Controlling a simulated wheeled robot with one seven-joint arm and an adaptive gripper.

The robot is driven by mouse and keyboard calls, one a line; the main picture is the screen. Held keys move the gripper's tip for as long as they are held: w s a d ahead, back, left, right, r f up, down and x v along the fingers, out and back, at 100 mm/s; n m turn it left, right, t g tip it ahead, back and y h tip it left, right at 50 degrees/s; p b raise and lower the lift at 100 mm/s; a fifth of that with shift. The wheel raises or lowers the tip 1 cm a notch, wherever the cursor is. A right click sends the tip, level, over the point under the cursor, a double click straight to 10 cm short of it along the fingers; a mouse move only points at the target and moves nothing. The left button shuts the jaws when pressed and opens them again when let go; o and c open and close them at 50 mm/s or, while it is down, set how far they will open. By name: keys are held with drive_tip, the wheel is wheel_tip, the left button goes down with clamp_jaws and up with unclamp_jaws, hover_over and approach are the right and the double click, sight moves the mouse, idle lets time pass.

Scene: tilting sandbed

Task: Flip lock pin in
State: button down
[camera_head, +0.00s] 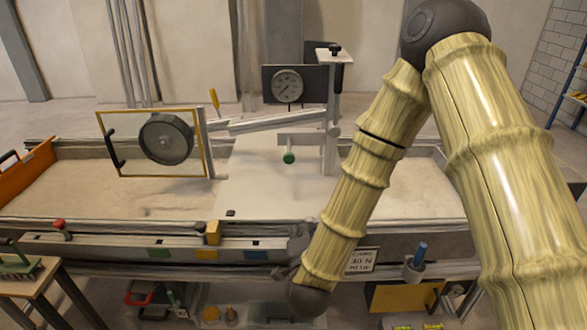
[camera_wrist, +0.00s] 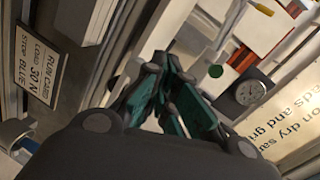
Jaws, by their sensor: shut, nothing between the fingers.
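I cannot tell for sure which part is the lock pin. A small yellow block (camera_head: 213,232) stands on the front rail (camera_head: 130,243) of the sandbed, and a red knob (camera_head: 59,225) sits at the rail's left. A green knob (camera_head: 289,158) hangs below the bracket over the bed; a green knob also shows in the wrist view (camera_wrist: 215,71). My gripper (camera_head: 297,238) is low at the bed's front edge, right of the yellow block and apart from it. In the wrist view its dark green fingers (camera_wrist: 170,92) are together with nothing between them.
A dial gauge (camera_head: 288,86) stands behind the bed. A yellow-framed clear panel with a grey wheel (camera_head: 166,138) stands at left. The sand at left is clear.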

sight(293, 161)
wheel_tip(293, 161, up, 10)
drive_tip(key=w+a+m+t+h, duration=0.1)
drive_tip(key=w+m+t, duration=0.1)
drive_tip(key=m+t, duration=0.1)
drive_tip(key=shift+a+m+h, duration=0.4)
drive_tip(key=shift+m, duration=0.1)
drive_tip(key=w+d+p, duration=0.1)
drive_tip(key=w+p, duration=0.4)
drive_tip(key=w, duration=0.9)
drive_tip(key=shift+d, duration=0.2)
drive_tip(key=shift+r, duration=0.1)
drive_tip(key=w+b, duration=0.3)
drive_tip(key=w, duration=0.2)
drive_tip(key=shift+w+d+b, duration=0.15)
drive_tip(key=shift+d+b, duration=0.05)
drive_tip(key=shift+b, duration=0.1)
drive_tip(key=shift+w, duration=0.3)
drive_tip(key=shift+r, duration=0.1)
